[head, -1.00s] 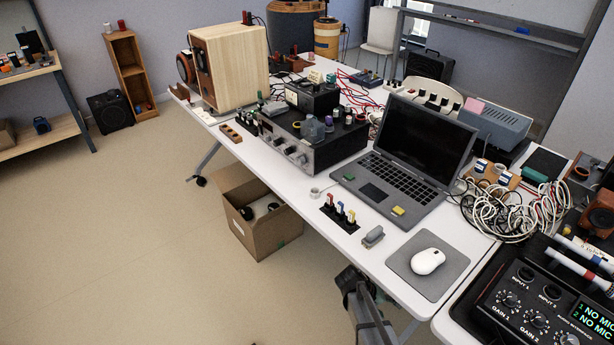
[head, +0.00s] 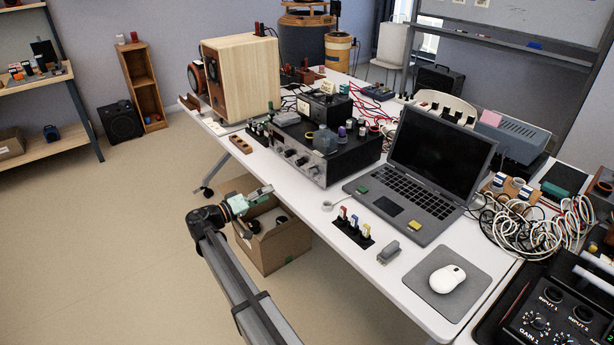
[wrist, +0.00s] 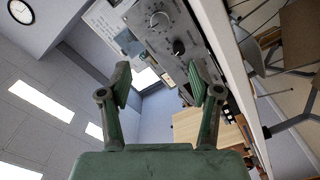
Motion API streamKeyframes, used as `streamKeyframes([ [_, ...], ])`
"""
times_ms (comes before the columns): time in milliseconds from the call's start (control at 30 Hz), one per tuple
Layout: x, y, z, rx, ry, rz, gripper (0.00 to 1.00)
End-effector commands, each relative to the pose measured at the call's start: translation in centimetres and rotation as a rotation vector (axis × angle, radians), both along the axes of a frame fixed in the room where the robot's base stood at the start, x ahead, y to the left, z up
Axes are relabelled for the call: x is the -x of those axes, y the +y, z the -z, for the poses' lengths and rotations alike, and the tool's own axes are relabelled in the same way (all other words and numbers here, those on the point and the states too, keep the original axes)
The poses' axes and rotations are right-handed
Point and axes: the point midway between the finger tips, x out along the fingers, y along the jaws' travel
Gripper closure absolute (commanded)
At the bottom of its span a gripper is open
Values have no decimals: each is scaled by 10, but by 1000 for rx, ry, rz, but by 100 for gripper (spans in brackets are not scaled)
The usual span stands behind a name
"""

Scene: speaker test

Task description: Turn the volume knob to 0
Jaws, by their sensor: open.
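The amplifier (head: 350,160), a dark box with a silver front panel, stands on the white table in the head view. Small knobs (head: 301,161) line its front; which one is the volume knob cannot be read. My gripper (head: 267,190) is in front of and below the panel, beyond the table's front edge. In the wrist view its green fingers (wrist: 162,84) are apart and empty, short of the knobs.
A cardboard box (head: 283,243) stands on the floor behind and below my gripper. A laptop (head: 432,165) and a row of coloured switches or plugs (head: 354,225) lie right of the amplifier. A wooden speaker (head: 242,80) stands behind it. Open floor lies to the left.

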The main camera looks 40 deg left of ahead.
Motion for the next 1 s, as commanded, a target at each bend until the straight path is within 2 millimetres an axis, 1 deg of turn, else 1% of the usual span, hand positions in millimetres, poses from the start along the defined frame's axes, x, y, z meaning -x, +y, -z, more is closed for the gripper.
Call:
streamKeyframes([
  [167, -17, -4, -2, -2, -4, 2, 37],
  [267, -32, -7, -2, -1, -3, 3, 37],
  [700, -118, -25, -1, 0, -2, 2, 37],
  [900, -149, -32, -1, 0, -1, 2, 37],
  [1000, -159, -34, -1, 0, -1, 2, 37],
])
